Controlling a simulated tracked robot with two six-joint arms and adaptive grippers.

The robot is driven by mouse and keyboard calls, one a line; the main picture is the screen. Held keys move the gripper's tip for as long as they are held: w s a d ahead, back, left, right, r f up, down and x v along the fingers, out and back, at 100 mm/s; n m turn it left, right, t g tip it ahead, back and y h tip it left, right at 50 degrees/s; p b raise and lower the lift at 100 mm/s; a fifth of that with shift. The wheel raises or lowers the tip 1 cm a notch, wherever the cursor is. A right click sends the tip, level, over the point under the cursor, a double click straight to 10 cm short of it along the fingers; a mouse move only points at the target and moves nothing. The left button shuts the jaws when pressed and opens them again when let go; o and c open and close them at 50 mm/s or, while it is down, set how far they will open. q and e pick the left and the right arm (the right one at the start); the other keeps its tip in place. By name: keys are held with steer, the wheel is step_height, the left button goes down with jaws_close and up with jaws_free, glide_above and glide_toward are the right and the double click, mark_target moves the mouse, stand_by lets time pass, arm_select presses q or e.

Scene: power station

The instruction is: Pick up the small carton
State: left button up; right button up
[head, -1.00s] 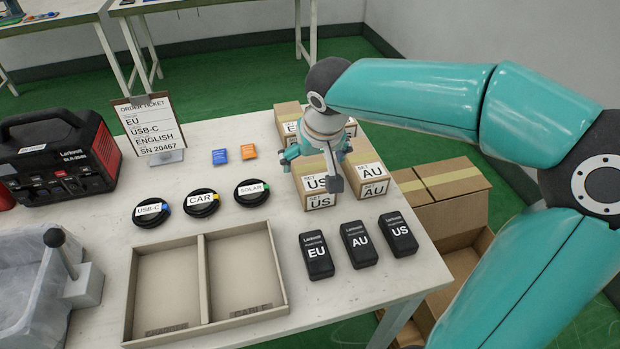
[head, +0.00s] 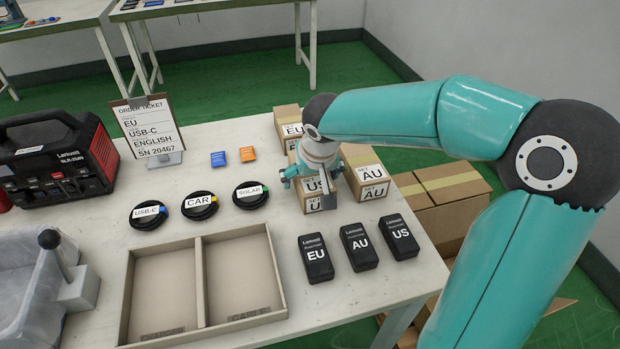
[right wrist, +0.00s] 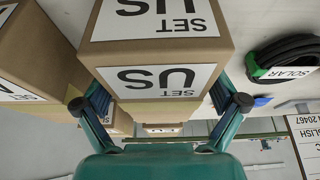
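The small US carton (head: 307,187) stands on the table, brown with white "SET US" labels. It fills the upper middle of the right wrist view (right wrist: 158,48). My right gripper (head: 310,184) is at this carton, its wrist over the top. In the right wrist view my right gripper's fingers (right wrist: 160,100) are spread, one on each side of the carton; I cannot tell whether they touch it. The EU carton (head: 290,122) stands behind and the AU carton (head: 370,182) to the right. My left gripper is not in view.
Three black adapters (head: 358,247) lie in front of the cartons. Cable coils (head: 200,205) and a two-compartment tray (head: 197,300) are to the left. The order ticket (head: 150,127) reads EU. A larger cardboard box (head: 450,195) stands beyond the table's right edge.

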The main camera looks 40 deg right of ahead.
steer(key=c, duration=1.3)
steer(key=shift+r, duration=0.1)
